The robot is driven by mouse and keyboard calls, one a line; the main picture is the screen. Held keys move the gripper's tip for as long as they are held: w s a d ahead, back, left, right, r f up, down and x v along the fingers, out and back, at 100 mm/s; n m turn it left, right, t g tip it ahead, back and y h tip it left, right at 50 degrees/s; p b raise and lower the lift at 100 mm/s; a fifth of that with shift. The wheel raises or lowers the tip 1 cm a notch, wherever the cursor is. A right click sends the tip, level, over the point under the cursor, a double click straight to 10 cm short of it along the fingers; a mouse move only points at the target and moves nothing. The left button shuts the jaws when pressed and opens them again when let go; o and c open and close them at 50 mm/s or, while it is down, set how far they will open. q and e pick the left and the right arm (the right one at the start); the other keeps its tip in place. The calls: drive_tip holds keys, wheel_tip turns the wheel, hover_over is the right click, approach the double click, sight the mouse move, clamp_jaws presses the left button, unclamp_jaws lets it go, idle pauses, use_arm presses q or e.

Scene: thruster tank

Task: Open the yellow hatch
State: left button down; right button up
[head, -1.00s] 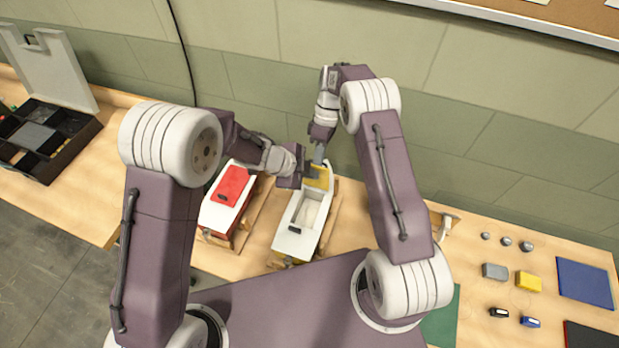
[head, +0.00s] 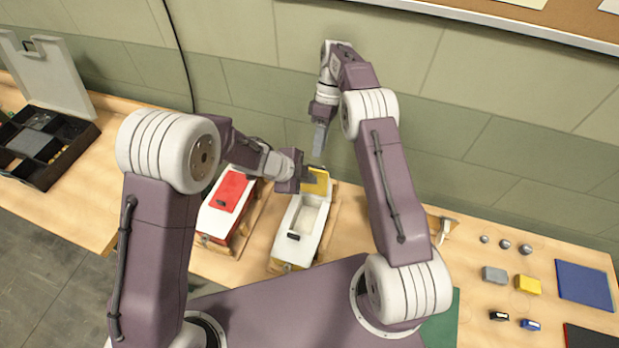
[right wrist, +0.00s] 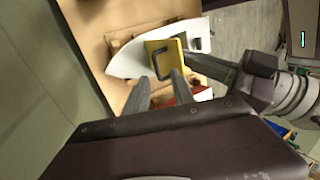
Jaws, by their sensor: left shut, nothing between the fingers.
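The yellow hatch (head: 316,186) stands raised at the far end of a white tank (head: 281,246), whose hollow lies uncovered in front of it. In the right wrist view the hatch (right wrist: 158,68) shows a dark handle. My left gripper (head: 309,178) is shut and empty, its tip against or very near the hatch; I cannot tell if they touch. It also shows in the right wrist view (right wrist: 196,64). My right gripper (head: 319,152) is above and behind the hatch, apart from it. Its fingers (right wrist: 160,78) are spread with nothing between them.
A second tank with a closed red hatch (head: 230,190) stands left of the white one. A black compartment box (head: 50,178) is at far left. Small blocks, including a yellow one (head: 528,284), and a blue mat (head: 584,285) lie at right. The wall is close behind the bench.

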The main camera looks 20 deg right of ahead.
drive_tip(key=s+m+t, duration=0.1)
drive_tip(key=s+m, duration=0.1)
drive_tip(key=s+r+m+h, duration=0.1)
drive_tip(key=s+m, duration=0.1)
drive_tip(key=s+r+m+t, duration=0.1)
drive_tip(key=s+m, duration=0.1)
drive_tip(key=shift+s+a+r+t+h, duration=0.15)
drive_tip(key=shift+a+t+h, duration=0.15)
drive_tip(key=shift+a+h, duration=0.1)
use_arm(q)
drive_tip(key=shift+w+d+r+p, duration=0.1)
drive_tip(key=shift+w+d+p, duration=0.25)
drive_tip(key=shift+p, duration=0.75)
use_arm(e)
drive_tip(key=s+m+t+h, duration=0.1)
drive_tip(key=s+m, duration=0.4)
drive_tip(key=s, duration=0.9)
drive_tip(key=shift+s+r+t, duration=0.15)
drive_tip(key=shift+r+t, duration=0.15)
drive_tip(key=shift+t, duration=0.6)
